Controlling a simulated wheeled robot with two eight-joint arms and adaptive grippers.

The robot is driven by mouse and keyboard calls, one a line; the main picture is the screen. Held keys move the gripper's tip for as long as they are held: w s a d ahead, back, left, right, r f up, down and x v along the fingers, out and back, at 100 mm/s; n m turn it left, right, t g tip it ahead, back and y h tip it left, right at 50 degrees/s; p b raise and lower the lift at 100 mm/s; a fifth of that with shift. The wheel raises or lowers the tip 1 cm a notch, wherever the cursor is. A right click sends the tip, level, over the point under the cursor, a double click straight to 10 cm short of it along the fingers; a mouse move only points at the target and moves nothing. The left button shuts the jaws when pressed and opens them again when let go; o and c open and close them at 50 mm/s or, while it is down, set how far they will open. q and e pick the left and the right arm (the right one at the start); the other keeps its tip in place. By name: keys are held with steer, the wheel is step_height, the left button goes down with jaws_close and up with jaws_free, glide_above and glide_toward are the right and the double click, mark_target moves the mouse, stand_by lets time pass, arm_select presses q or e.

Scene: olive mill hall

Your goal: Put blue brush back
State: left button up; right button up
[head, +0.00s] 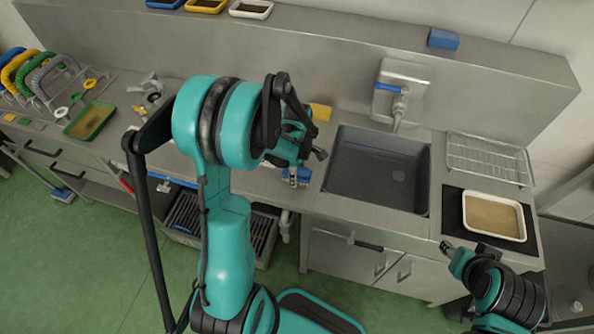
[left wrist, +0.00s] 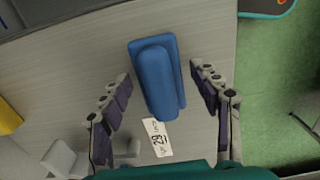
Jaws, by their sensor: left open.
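The blue brush (left wrist: 154,72) lies on the steel counter in the left wrist view, a block with a raised rounded grip. It also shows in the head view (head: 303,174), partly hidden behind my left gripper. My left gripper (left wrist: 160,80) is open above the brush, with one finger on each side and a gap to both. A white label with "29" (left wrist: 157,139) lies beside the brush's near end. My right gripper (head: 453,255) is low at the right, in front of the counter edge near the white tray. Its jaws are too small to read.
A sink (head: 378,170) is set into the counter right of the brush. A yellow sponge (head: 320,112) lies behind my left gripper. A white tray (head: 493,216) sits on a black mat, with a wire rack (head: 487,158) behind it. A blue block (head: 443,39) stands on the ledge.

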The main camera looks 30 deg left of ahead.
arm_select(q)
steer(key=shift+r, duration=0.3)
step_height(320, 180, up, 12)
steer(key=f+p, duration=0.1)
steer(key=p, duration=0.3)
steer(key=s+d+r+m+t, duration=0.7)
steer(key=s+d+r+m, duration=0.2)
steer(key=m, duration=1.1)
steer(key=shift+s+d+r+m, duration=0.3)
steer(key=shift+s+d, duration=0.5)
steer(key=shift+s, duration=0.25)
steer(key=shift+b, duration=0.3)
step_height(320, 180, down, 7)
steer(key=b, duration=0.7)
